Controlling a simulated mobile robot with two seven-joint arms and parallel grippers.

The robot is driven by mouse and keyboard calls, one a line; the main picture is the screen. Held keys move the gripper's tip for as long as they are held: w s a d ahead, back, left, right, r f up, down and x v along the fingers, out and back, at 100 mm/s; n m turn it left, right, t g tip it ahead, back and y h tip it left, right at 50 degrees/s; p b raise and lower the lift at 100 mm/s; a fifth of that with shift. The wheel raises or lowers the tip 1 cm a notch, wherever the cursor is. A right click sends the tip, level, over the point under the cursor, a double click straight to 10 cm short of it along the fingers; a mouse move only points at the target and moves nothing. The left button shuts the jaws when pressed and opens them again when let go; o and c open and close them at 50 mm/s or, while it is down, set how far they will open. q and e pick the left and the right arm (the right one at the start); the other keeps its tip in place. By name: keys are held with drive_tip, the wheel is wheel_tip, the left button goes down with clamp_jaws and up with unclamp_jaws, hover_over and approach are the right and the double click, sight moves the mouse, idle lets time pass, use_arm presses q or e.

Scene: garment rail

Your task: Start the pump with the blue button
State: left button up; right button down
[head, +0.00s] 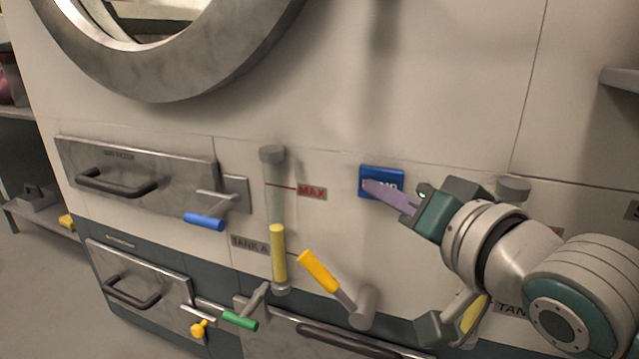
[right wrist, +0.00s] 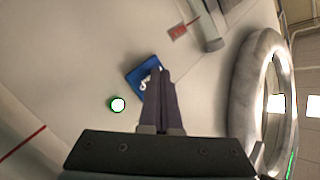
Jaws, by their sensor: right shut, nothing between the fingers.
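The blue button (head: 382,176) is a square plate with white lettering, partly hidden, on the cream front panel. My right gripper (head: 369,186) is shut and empty, and its purple fingertips overlap the lower left of the button in the head view. In the right wrist view the blue button (right wrist: 141,74) lies just past the tips of my shut right fingers (right wrist: 160,72), which cover part of its right side. I cannot tell whether the tips touch it. My left gripper is not in view.
A tank gauge tube (head: 278,253) with yellow fill and a red MAX label (head: 312,192) stands left of the button. A yellow-handled lever (head: 318,271) is below. A blue handle (head: 204,221), green handle (head: 239,320) and drawer (head: 136,172) are further left. A round door ring (head: 172,82) is above.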

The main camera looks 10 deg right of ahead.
drive_tip(key=shift+s+a+r+p, duration=0.1)
drive_tip(key=shift+s+a+p, duration=0.05)
drive_tip(key=shift+s+p, duration=0.15)
drive_tip(key=s+a+p, duration=0.1)
drive_tip(key=s, duration=0.1)
drive_tip(key=s+a+p, duration=0.2)
drive_tip(key=s, duration=0.1)
drive_tip(key=shift+a, duration=0.2)
idle(1.2)
